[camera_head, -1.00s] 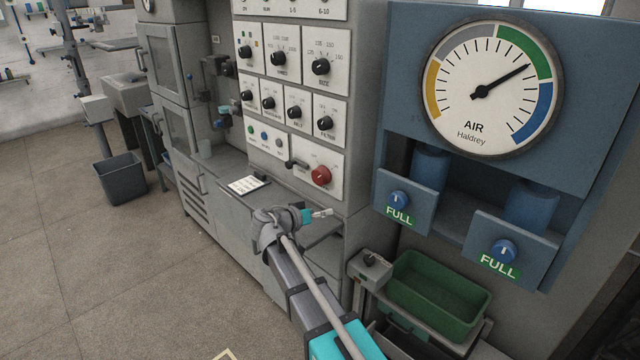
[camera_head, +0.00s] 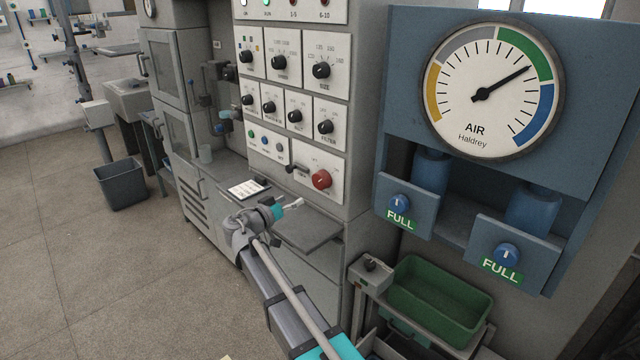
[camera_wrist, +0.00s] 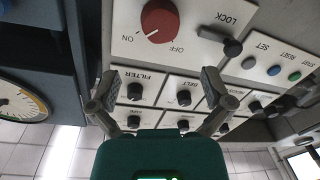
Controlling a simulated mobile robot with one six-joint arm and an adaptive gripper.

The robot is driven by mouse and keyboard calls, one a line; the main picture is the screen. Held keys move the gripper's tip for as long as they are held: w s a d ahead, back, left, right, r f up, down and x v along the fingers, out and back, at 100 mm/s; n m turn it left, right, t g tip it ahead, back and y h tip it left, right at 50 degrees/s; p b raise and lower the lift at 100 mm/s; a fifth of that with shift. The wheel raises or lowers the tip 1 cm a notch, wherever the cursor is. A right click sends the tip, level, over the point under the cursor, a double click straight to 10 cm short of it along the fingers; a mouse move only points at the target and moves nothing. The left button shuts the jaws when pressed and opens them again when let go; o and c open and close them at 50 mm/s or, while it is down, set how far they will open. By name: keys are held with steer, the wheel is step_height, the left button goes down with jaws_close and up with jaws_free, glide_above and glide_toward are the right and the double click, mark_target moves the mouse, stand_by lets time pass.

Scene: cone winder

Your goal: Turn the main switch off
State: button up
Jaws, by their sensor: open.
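The main switch appears to be the red knob (camera_head: 321,179) low on the control panel.
Black selector knobs (camera_head: 325,127) and small buttons (camera_head: 265,139) crowd the panel above. A grey shelf (camera_head: 308,232) juts out below it. A blue air gauge cabinet (camera_head: 400,70) and a green bin (camera_head: 440,298) stand at right. The floor at left is open.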

mark_target(318, 184)
steer(key=x, duration=1.3)
